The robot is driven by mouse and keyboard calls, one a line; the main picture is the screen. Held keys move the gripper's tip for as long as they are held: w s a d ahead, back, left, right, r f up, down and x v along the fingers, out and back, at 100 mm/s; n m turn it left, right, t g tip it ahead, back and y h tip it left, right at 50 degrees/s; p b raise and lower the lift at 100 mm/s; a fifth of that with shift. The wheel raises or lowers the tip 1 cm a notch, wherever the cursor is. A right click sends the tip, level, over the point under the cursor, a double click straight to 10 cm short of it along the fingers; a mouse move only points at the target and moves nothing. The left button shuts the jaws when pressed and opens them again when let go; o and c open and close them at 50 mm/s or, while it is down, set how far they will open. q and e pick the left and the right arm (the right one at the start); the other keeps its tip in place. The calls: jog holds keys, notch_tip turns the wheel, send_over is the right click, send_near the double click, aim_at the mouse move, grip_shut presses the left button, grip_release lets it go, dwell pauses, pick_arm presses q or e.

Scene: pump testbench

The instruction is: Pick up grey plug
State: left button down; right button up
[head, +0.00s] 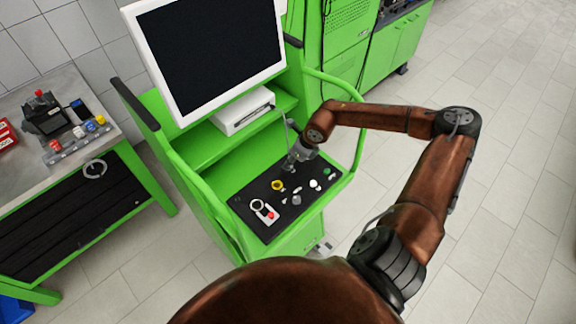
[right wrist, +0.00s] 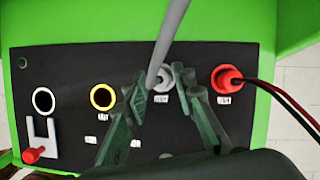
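The grey plug (right wrist: 160,78) sits in a socket on the black panel (right wrist: 200,58), with a thick grey cable (right wrist: 174,36) rising from it. My right gripper (right wrist: 161,84) is over the panel with its two fingers spread on either side of the plug. A gap seems to show between the fingers, so it looks open; contact with the plug is not clear. In the head view my right gripper (head: 298,156) is low at the panel's far edge and hides the plug. My left gripper is not in view.
A red plug (right wrist: 228,79) with red and black wires stands just right of the grey plug. A yellow ring socket (right wrist: 103,97) and a white ring socket (right wrist: 43,101) are to the left. A monitor (head: 208,50) stands behind the panel, and a green rail (head: 345,92) borders it.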

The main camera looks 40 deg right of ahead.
grip_shut()
jog(key=shift+r, duration=0.1)
jog(key=shift+r, duration=0.4)
notch_tip(320, 180, up, 2)
jog(key=shift+r+b, duration=0.1)
jog(key=shift+b, duration=0.55)
jog(key=s+a+r+b, duration=0.3)
jog(key=s+a+r, duration=0.6)
jog(key=a+r, duration=0.1)
jog(key=shift+a, duration=0.4)
